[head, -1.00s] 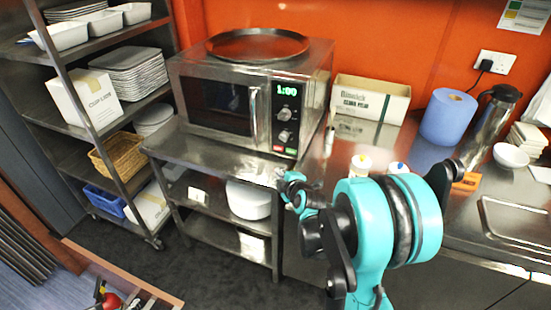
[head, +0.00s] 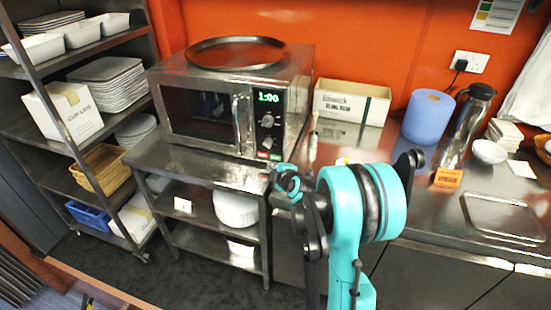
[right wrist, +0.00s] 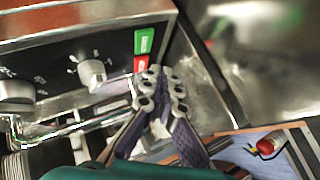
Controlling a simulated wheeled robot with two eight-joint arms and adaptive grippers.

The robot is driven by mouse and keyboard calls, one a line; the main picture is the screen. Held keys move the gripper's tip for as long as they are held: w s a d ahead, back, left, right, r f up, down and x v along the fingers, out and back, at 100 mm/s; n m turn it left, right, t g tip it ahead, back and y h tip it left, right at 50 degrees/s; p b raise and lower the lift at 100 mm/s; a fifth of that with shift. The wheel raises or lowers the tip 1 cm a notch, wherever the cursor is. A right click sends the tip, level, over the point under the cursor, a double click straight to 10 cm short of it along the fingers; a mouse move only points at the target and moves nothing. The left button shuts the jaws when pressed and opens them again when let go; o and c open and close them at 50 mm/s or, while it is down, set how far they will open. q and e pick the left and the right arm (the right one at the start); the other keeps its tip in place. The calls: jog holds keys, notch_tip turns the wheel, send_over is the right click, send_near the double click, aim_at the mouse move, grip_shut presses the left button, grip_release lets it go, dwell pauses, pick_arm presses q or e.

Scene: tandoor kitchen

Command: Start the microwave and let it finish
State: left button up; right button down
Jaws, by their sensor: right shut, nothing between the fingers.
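The steel microwave (head: 205,138) stands on a steel table, its door closed and its lit green display (head: 268,97) reading 1:00. Two knobs sit below the display, with a green and a red button at the bottom of the panel. The right wrist view shows the green button (right wrist: 144,40) and the red button (right wrist: 141,63) close up. My right gripper (head: 284,176) is just below and right of the panel's bottom corner. In the wrist view its fingertips (right wrist: 160,82) are shut and empty beside the red button; contact cannot be told. My left gripper is out of view.
A round tray (head: 236,53) lies on top of the microwave. A steel counter to the right holds a cardboard box (head: 350,103), a blue paper roll (head: 428,116) and a steel flask (head: 467,125). A shelf rack (head: 75,150) stands at the left.

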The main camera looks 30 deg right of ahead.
aim_at(276, 157)
jog(key=shift+w+d, duration=0.6)
jog(key=shift+d, duration=0.1)
jog(key=shift+d, duration=0.1)
dwell(1.0)
jog(key=shift+w+d, duration=0.25)
